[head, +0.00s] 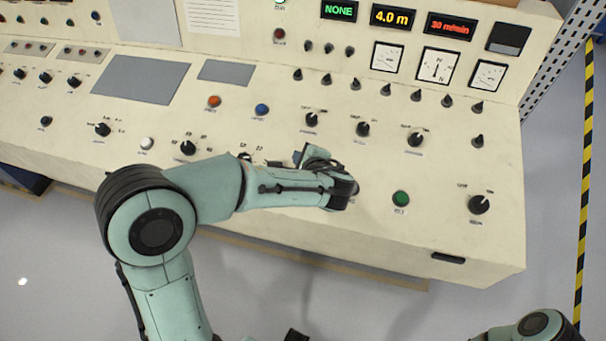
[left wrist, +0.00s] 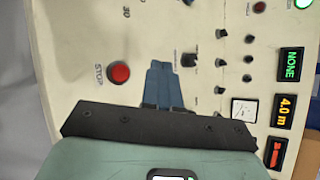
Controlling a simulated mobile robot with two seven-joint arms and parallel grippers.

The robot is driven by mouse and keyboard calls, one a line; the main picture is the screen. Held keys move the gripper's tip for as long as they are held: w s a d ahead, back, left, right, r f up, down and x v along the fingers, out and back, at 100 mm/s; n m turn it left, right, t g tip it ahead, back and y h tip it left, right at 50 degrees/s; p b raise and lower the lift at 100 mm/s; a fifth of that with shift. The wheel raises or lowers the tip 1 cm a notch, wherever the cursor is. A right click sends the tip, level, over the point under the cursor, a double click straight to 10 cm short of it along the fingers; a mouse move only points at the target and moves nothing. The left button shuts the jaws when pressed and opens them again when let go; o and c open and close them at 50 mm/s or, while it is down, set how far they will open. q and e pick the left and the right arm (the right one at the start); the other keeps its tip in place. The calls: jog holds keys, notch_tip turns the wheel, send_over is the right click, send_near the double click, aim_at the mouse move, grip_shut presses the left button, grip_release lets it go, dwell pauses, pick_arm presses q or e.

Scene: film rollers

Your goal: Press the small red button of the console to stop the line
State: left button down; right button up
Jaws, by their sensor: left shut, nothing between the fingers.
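The small red button (left wrist: 119,73), marked STOP, stands on the cream console top in the left wrist view. In the head view my left arm hides it. My left gripper (left wrist: 161,66) has its blue fingers together and empty. In the left wrist view the fingertips appear to the right of the red button, apart from it. In the head view only a bit of the gripper (head: 298,158) shows behind the wrist, over the console (head: 458,160). I cannot tell how high the fingertips are. My right gripper is not seen.
Several black knobs stand around, one (head: 311,119) beyond the gripper. A green button (head: 401,198) is right of my left wrist; an orange-red button (head: 214,101) and a blue one (head: 261,110) are farther left. Lit displays (head: 393,17) and dials are at the back.

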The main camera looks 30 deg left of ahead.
pick_arm(q)
jog(key=f+b, duration=0.1)
jog(key=f, duration=0.1)
jog(key=w+f+b, duration=0.1)
jog(key=f+b, duration=0.1)
jog(key=f, duration=0.1)
jog(key=f+b, duration=0.2)
jog(key=f, duration=0.1)
jog(key=shift+w+a, duration=0.25)
jog(key=shift+w, duration=0.15)
jog(key=shift+w+f+b, duration=0.15)
jog(key=shift+f+b, duration=0.2)
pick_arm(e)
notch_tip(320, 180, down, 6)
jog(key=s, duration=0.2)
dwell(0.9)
pick_arm(q)
jog(key=shift+f+b, duration=0.35)
jog(key=shift+b, duration=0.15)
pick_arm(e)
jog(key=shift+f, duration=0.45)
